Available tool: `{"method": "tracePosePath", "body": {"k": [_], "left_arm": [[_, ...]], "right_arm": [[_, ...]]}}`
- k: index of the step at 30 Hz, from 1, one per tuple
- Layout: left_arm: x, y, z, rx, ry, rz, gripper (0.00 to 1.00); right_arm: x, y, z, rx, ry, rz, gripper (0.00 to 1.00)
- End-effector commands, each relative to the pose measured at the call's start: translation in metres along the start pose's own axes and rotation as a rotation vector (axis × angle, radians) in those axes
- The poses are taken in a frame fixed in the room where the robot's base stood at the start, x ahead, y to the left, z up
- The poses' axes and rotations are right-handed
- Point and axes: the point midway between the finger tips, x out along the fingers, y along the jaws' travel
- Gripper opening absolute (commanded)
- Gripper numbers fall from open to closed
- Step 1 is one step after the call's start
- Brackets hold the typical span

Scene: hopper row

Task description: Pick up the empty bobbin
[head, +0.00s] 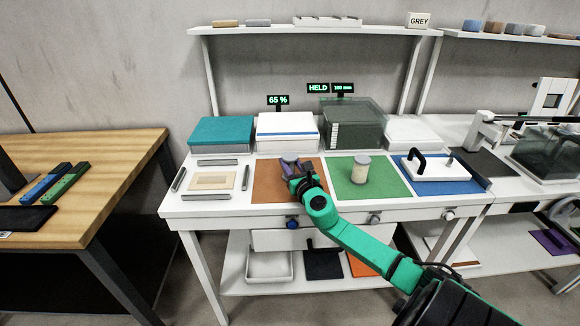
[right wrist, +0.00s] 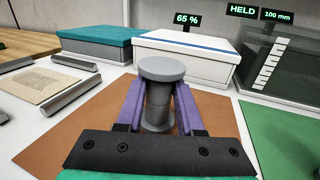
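The empty bobbin (right wrist: 159,100) is a plain grey spool with a wide top flange. It stands upright on the brown mat (right wrist: 90,134) in the right wrist view. My right gripper (right wrist: 159,92) has its two purple fingers on either side of the spool, below the top flange, and looks open. In the head view my right gripper (head: 291,163) is over the back part of the brown mat (head: 268,186) and largely hides the bobbin. Another bobbin (head: 361,169), with cream winding, stands on the green mat (head: 343,188). My left gripper is not in view.
Behind the mats stand a teal-lidded box (head: 221,131), a white box (head: 287,132) and a dark clear bin (head: 352,124). A blue mat (head: 439,186) at the right holds a white block with a black handle (head: 428,169). Grey bars (head: 205,197) surround a tan square at the left.

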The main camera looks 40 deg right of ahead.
Motion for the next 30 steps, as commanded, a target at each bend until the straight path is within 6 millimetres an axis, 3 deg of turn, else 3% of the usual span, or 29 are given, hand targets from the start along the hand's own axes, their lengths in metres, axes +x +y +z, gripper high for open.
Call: {"method": "tracePosePath", "body": {"k": [8,14,17,21,27,30], "left_arm": [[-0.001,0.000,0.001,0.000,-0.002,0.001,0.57],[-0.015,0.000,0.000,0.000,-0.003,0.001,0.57],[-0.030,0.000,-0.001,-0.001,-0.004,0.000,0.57],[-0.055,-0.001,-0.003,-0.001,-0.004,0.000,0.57],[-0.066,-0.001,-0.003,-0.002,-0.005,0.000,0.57],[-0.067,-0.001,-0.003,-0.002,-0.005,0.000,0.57]], "right_arm": [[0.000,0.000,0.001,0.000,0.000,0.000,0.00],[0.000,0.000,0.024,-0.001,-0.002,0.001,0.00],[0.000,0.000,0.051,-0.004,-0.004,0.003,0.00],[0.000,0.001,0.104,-0.006,-0.004,0.005,0.00],[0.000,0.001,0.168,-0.008,-0.005,0.003,0.00],[0.000,0.000,0.187,-0.006,-0.002,0.001,0.00]]}}
